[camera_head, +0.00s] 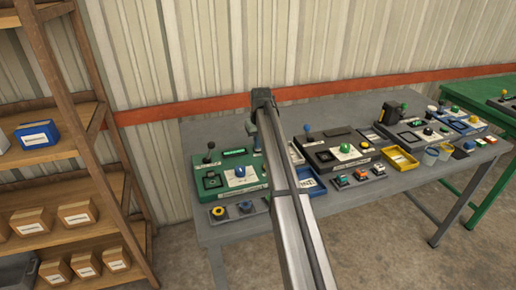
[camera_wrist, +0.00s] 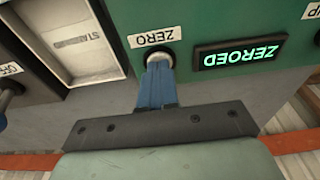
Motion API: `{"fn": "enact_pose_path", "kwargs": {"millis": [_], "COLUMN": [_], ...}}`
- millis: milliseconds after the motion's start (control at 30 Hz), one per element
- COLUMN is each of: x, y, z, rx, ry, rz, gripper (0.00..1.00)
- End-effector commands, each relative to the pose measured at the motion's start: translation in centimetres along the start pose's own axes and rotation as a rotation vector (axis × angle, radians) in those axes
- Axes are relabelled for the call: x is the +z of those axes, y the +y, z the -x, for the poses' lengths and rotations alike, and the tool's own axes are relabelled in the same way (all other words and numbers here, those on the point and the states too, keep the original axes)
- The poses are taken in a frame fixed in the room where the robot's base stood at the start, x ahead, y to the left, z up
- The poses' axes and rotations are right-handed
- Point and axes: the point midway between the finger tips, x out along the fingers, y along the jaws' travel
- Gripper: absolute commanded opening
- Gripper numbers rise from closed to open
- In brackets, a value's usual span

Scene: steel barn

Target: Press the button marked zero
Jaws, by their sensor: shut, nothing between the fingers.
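The green panel (camera_wrist: 220,20) fills the upper part of the wrist view. On it is a label reading ZERO (camera_wrist: 155,37), and next to that a round button (camera_wrist: 158,53) with a pale rim. My gripper (camera_wrist: 158,68) has its blue fingers together, with the tips at the button; they cover most of it, and I cannot tell how far it is pushed in. A lit display (camera_wrist: 240,52) beside it reads ZEROED, upside down in this view.
A grey-framed unit with a pale face (camera_wrist: 75,40) adjoins the green panel. The grey table (camera_head: 240,235) also carries a dark panel (camera_head: 325,160), a yellow tray (camera_head: 400,158) and small buttons. Wooden shelves (camera_head: 60,170) stand at left, a green table (camera_head: 475,88) at right.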

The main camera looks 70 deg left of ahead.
Motion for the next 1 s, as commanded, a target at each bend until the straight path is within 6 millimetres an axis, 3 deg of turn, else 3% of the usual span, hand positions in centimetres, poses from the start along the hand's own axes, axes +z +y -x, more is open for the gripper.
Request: {"fn": "enact_pose_path", "kwargs": {"millis": [333,1000], "x": [-0.1,-0.7], "y": [0.0,0.0], "z": [0.5,4.8], "rx": [0.000,0.000], "ry": [0.000,0.000], "rz": [0.000,0.000], "gripper": [0.00,0.00]}}
